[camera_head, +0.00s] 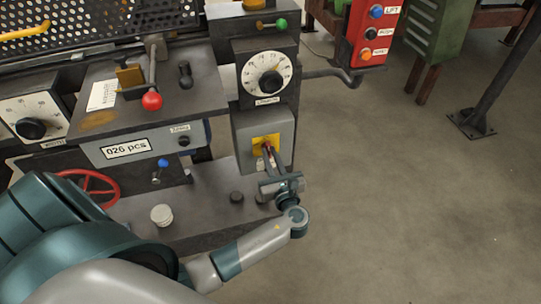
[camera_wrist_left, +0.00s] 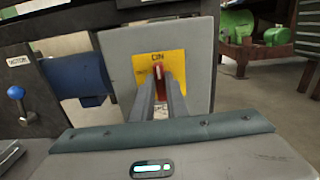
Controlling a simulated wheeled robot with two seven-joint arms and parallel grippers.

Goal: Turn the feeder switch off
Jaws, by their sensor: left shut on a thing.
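The feeder switch is a red lever on a yellow plate (camera_head: 261,141) on a grey box (camera_head: 281,128) at the front of the machine. In the left wrist view the yellow plate (camera_wrist_left: 175,66) carries a label that seems to read "ON", and the red lever (camera_wrist_left: 158,72) shows between the fingertips. My left gripper (camera_head: 267,150) reaches the switch from the front, its fingers shut on the lever. The fingers hide the lower part of the lever and plate, so the lever's exact position is hard to tell. My right gripper is not in view.
A dial box (camera_head: 266,76) sits right above the switch box. A red button box (camera_head: 373,32) hangs at upper right on a bent pipe. A red-knobbed lever (camera_head: 152,100), a red handwheel (camera_head: 90,186) and a blue-knobbed lever (camera_head: 162,164) stand left.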

